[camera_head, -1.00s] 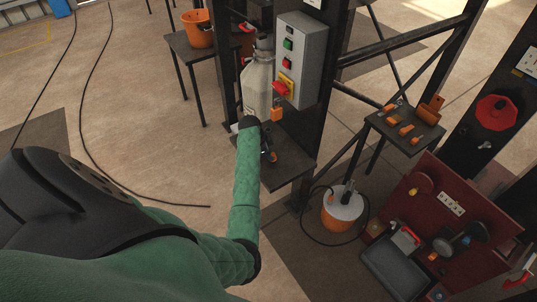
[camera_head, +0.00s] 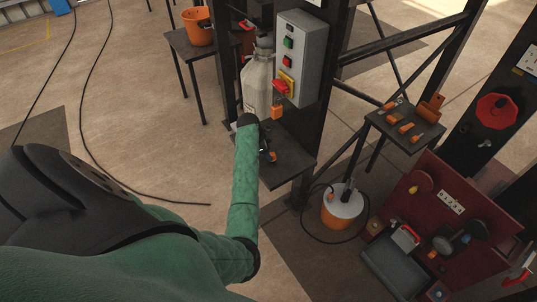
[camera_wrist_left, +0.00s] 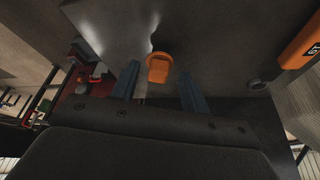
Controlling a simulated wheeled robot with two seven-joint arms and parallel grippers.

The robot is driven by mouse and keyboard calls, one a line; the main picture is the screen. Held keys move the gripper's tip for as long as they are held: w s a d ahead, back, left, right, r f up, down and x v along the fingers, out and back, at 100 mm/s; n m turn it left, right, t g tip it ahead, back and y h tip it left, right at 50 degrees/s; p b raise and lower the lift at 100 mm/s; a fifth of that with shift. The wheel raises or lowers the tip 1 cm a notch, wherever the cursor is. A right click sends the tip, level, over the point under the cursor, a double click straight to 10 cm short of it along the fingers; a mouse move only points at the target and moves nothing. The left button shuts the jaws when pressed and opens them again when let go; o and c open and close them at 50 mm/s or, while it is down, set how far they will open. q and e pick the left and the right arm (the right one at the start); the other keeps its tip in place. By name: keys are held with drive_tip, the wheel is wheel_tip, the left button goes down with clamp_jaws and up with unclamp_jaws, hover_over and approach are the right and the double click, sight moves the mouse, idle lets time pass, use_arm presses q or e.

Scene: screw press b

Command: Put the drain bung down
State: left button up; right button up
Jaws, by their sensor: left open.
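A small orange piece, which I take to be the drain bung (camera_wrist_left: 157,68), shows in the left wrist view against a dark grey surface. In the head view a small orange bit of it (camera_head: 273,157) shows on the dark shelf (camera_head: 288,170) by the post. My left gripper (camera_wrist_left: 160,72) is open, its two blue fingers on either side of the orange piece with visible gaps. I cannot tell whether the piece touches the shelf. In the head view my left gripper (camera_head: 266,150) is small and partly hidden by my green forearm. My right gripper is in neither view.
A grey bottle-shaped body (camera_head: 257,85) stands behind the shelf. A switch box (camera_head: 303,60) and an orange tag (camera_head: 277,112) are close by. A side table (camera_head: 405,128) holds several orange items. A white-topped orange bucket (camera_head: 342,208) stands on the floor.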

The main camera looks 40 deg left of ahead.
use_arm(q)
drive_tip(key=b+v, duration=0.2)
drive_tip(key=v, duration=0.8)
drive_tip(key=shift+r, duration=0.2)
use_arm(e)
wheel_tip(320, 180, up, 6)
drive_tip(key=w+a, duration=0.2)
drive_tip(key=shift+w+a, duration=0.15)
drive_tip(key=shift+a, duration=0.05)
use_arm(q)
drive_tip(key=shift+s, duration=0.1)
